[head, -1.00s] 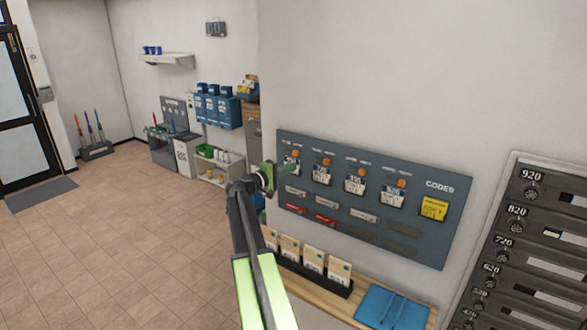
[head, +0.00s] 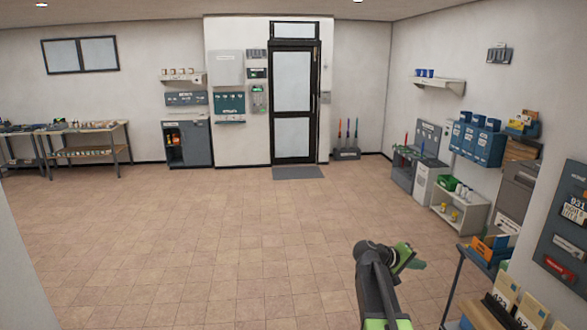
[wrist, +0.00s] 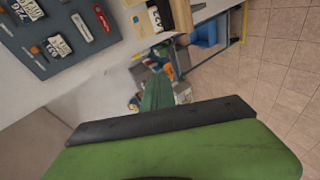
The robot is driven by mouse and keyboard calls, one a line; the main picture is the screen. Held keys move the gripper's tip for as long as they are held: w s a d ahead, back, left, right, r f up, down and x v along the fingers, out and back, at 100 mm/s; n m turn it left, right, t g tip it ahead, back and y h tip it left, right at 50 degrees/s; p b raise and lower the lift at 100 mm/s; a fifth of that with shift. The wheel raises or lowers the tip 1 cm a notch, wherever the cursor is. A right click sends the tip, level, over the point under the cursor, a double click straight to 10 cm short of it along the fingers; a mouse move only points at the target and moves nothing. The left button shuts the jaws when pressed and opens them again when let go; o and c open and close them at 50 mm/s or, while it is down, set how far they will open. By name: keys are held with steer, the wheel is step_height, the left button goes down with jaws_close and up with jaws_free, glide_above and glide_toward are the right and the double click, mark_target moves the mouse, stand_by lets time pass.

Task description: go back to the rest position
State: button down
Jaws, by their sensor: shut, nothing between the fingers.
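My gripper (head: 411,258) is at the lower right of the head view, at the end of my dark and green arm. It is raised over open floor, and its green fingers point right. In the wrist view the green fingers (wrist: 158,92) are together with nothing between them. They point toward the side of a cart or shelf area, without visible contact.
A grey codes board (head: 570,225) hangs on the wall at right, above a rack of cards (head: 505,300). A low shelf (head: 462,207) and blue boxes (head: 478,142) line the right wall. The tiled floor (head: 200,240) is clear toward the black-framed door (head: 296,105).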

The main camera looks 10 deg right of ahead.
steer(key=s+a+f+y+b, duration=0.2)
steer(key=s+a+f+y, duration=0.1)
steer(key=a+f, duration=0.5)
steer(key=s+a+f+y+b, duration=0.25)
steer(key=a+f, duration=0.45)
steer(key=a, duration=0.4)
steer(key=s+a+f+g+y, duration=0.1)
steer(key=s+a+f+y, duration=0.1)
steer(key=s+a, duration=0.3)
steer(key=s+a+f+g+y, duration=0.1)
steer(key=s+a+f+y, duration=0.2)
steer(key=a, duration=0.7)
steer(key=s+y, duration=0.2)
steer(key=shift+s+a+f+b, duration=0.15)
steer(key=shift+s+a+b, duration=0.15)
steer(key=shift+s+a, duration=0.05)
steer(key=shift+d, duration=0.1)
